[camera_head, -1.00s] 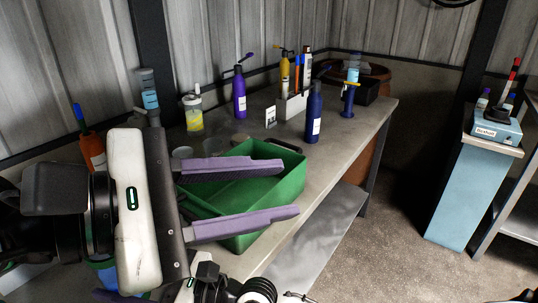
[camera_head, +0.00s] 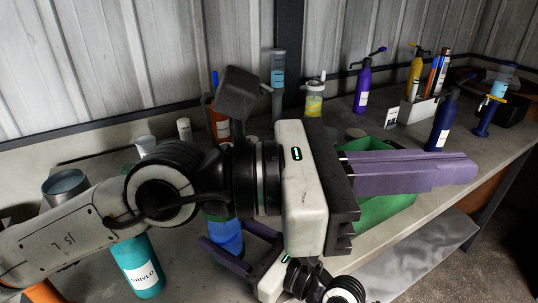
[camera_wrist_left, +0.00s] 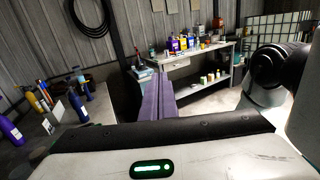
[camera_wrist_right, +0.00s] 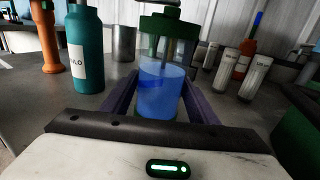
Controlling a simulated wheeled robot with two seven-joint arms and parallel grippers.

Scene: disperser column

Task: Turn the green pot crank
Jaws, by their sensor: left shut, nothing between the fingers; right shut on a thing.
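The green pot (camera_wrist_right: 162,85) has a clear body with blue liquid and a green lid (camera_wrist_right: 168,27). My right gripper (camera_wrist_right: 157,98) is shut on the pot, one purple finger on each side. In the head view the pot (camera_head: 226,238) stands low at the middle, its top hidden behind my left arm. My left gripper (camera_head: 470,170) is shut and empty, pointing right above the green bin, away from the pot.
A teal bottle (camera_wrist_right: 86,50) and a metal cup (camera_wrist_right: 123,43) stand left of the pot in the right wrist view. White containers (camera_wrist_right: 254,77) stand to its right. The green bin (camera_head: 385,207) lies under my left fingers. Several bottles line the bench's back.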

